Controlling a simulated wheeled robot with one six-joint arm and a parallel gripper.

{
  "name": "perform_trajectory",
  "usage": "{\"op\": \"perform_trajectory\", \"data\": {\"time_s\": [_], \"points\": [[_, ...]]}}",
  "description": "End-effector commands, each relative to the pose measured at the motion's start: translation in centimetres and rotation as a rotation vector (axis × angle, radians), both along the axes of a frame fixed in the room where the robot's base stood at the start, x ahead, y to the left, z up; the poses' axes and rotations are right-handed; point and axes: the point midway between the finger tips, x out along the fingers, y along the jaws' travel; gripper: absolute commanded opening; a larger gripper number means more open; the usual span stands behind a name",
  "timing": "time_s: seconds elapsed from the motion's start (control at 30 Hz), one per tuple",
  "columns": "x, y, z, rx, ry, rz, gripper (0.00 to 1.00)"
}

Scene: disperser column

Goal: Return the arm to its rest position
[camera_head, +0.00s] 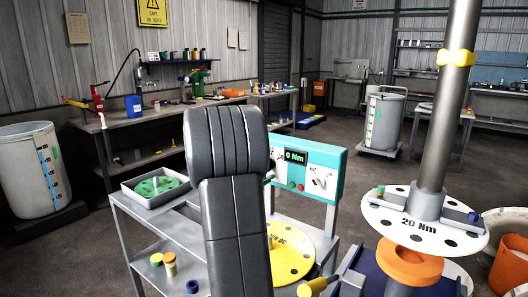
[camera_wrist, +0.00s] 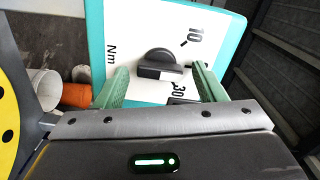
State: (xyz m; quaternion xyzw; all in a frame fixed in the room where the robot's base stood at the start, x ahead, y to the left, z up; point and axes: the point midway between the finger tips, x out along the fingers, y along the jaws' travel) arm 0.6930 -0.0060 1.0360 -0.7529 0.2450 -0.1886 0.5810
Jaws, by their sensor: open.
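My arm stands as a dark segmented shape in the middle of the head view and hides part of the cart behind it; my gripper is hidden there. In the wrist view my gripper (camera_wrist: 158,85) is open, with two green fingers apart and nothing held. Between and beyond the fingers is a black knob (camera_wrist: 158,60) on a white panel marked 10, 30 and Nm. The fingers appear to be on either side of the knob; I cannot tell whether they touch it. The teal control box (camera_head: 312,170) shows "0 Nm" on its display in the head view.
A yellow disc (camera_head: 293,262) lies beside the control box on the grey cart. A grey tray (camera_head: 152,200) with a green disc stands at the cart's left. A steel column (camera_head: 447,110) with a white "20 Nm" disc (camera_head: 378,217) and orange ring (camera_head: 410,262) stands at the right.

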Motion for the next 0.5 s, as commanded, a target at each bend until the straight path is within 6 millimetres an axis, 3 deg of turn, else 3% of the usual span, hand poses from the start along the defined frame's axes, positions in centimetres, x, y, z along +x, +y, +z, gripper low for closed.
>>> {"op": "perform_trajectory", "data": {"time_s": [0.5], "points": [[0.05,0.13,0.59,-0.300,0.218,0.001,0.64]]}}
